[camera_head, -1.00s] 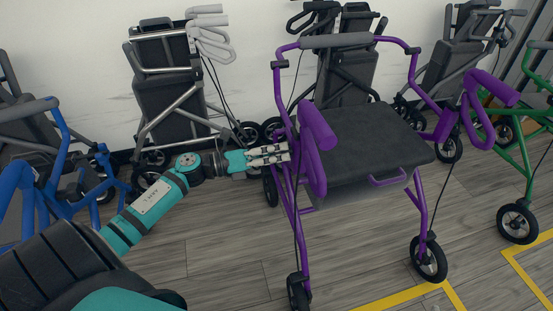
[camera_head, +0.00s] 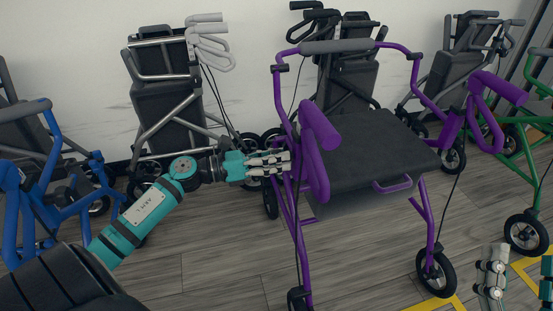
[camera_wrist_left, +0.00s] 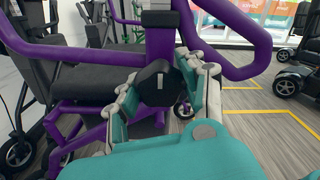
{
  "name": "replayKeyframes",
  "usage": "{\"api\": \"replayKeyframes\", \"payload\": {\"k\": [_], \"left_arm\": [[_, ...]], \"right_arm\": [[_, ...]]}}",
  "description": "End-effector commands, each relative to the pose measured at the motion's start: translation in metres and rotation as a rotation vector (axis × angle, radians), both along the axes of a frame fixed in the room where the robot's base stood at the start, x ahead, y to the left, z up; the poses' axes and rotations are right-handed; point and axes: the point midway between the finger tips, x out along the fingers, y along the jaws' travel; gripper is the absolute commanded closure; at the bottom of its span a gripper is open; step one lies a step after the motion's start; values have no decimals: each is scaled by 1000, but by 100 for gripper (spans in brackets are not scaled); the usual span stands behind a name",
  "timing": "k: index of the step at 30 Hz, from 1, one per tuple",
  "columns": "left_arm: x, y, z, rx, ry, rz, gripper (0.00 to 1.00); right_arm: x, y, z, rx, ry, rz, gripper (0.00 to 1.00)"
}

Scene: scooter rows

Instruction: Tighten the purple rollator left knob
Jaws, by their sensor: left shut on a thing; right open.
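The purple rollator (camera_head: 408,205) stands in the middle of the head view with its dark seat. Its left knob, a black knob (camera_wrist_left: 156,82) on the purple post, is in the middle of the left wrist view. My left gripper (camera_head: 284,161) reaches in from the left to the rollator's left side; in the left wrist view (camera_wrist_left: 158,95) its fingers stand on both sides of the knob and are shut on it. In the head view the knob is hidden. My right gripper (camera_head: 519,263) is open and empty at the lower right, near the rollator's front right wheel.
A blue rollator (camera_head: 62,165) stands at the left and a green one (camera_head: 526,165) at the right. Folded grey and black ones (camera_head: 170,95) line the wall. Yellow lines (camera_head: 440,304) mark the floor. Floor in front of the purple rollator is clear.

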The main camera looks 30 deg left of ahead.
Motion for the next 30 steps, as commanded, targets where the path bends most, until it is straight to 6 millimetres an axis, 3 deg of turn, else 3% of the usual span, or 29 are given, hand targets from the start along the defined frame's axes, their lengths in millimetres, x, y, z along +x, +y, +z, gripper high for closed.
{"api": "replayKeyframes", "payload": {"k": [9, 10, 15, 25, 30], "left_arm": [[-1, 0, -3, 6, 2, -2, 92], [-1, 0, -3, 6, 2, -2, 58], [0, 0, -2, 4, 2, -1, 36], [-2, 2, -1, 2, 1, 0, 35], [-19, 16, -2, 3, 4, 2, 35]], "right_arm": [[0, 0, 0, 1, -3, 0, 45], [0, 0, 0, 1, -2, 0, 45], [0, 0, 0, 0, -1, 0, 45], [0, 0, 1, 1, -3, 0, 45], [0, 0, 1, 1, -3, 0, 45]]}}
